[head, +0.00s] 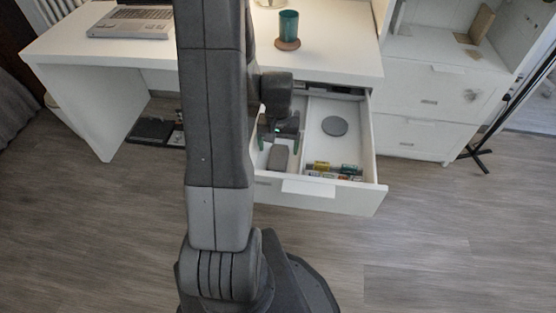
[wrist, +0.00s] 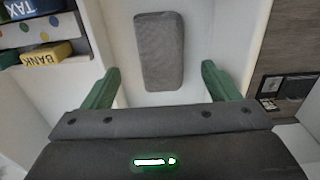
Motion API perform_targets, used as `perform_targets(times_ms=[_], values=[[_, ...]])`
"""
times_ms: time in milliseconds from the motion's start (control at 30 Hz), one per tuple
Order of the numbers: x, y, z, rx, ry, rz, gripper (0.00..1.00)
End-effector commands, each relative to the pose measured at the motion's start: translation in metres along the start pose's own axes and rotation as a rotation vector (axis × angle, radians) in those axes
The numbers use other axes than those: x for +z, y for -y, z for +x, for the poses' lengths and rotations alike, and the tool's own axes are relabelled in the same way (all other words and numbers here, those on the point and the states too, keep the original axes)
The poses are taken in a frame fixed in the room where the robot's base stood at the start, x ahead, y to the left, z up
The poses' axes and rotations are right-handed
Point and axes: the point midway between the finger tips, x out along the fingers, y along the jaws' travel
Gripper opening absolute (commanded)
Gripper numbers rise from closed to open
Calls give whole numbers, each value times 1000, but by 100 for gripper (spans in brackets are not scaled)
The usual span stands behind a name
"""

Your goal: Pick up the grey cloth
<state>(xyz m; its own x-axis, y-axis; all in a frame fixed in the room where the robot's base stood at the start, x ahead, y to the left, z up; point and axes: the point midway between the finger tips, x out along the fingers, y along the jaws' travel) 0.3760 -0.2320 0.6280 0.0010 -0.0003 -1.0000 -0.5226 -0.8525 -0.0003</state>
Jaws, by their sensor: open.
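The grey cloth (wrist: 160,55) is a folded, rounded rectangle lying flat on the white drawer floor in the wrist view. In the head view it shows as a grey block (head: 278,158) in the left compartment of the open drawer (head: 312,190). My gripper (wrist: 160,82) has its two green fingers spread apart with nothing between them. The cloth lies beyond the fingertips in the wrist view, roughly centred between them. In the head view my gripper (head: 280,140) is at the drawer's left compartment, partly hidden by my arm.
A divider splits the drawer. The right compartment holds a dark round disc (head: 334,126) and several small coloured boxes (head: 333,169) near the front. On the desktop stand a green cup (head: 288,25) on a coaster and a laptop (head: 133,20). Drawer walls rise close around my gripper.

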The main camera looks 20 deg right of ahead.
Motion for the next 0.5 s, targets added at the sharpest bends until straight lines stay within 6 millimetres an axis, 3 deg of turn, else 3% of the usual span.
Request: perform_targets(times_ms=[267,500], values=[[0,1,43,0,4,0,82],[-1,1,45,0,0,0,82]])
